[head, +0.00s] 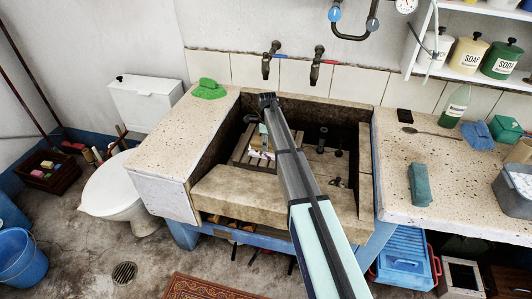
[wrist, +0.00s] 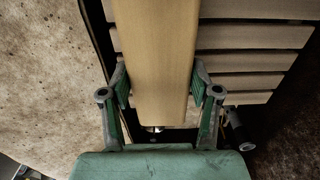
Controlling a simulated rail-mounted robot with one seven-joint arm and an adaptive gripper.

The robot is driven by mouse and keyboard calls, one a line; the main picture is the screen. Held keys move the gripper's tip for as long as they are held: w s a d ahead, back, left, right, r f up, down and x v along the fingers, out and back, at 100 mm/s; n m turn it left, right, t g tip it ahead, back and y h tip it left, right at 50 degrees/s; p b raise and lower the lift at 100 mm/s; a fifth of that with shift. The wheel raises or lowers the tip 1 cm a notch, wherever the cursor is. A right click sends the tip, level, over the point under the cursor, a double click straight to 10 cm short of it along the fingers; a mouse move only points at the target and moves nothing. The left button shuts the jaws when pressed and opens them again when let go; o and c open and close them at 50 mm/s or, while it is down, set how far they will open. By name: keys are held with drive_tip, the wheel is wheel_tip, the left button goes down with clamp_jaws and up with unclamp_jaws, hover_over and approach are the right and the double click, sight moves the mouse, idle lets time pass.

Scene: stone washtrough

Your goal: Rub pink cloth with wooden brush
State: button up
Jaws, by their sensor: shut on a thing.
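My gripper (wrist: 160,88) is shut on the wooden brush (wrist: 155,50), a smooth tan block between its two green-grey fingers in the wrist view. The bristles are not visible there. In the head view my arm reaches down into the stone trough (head: 270,196) and hides much of the gripper and brush. Slatted wood (wrist: 255,65) lies behind the brush in the wrist view. I cannot make out the pink cloth in either view. I cannot tell whether the brush touches anything below.
The trough's speckled left ledge (head: 170,150) holds a green cloth (head: 209,89). Two taps (head: 316,66) stick out above the trough's back.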

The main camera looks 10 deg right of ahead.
drive_tip(key=shift+s+d, duration=0.3)
drive_tip(key=shift+d, duration=0.3)
drive_tip(key=shift+s+d, duration=0.25)
drive_tip(key=shift+d, duration=0.35)
drive_tip(key=shift+r, duration=0.15)
drive_tip(key=shift+r+p, duration=1.9)
drive_tip(key=shift+r, duration=1.45)
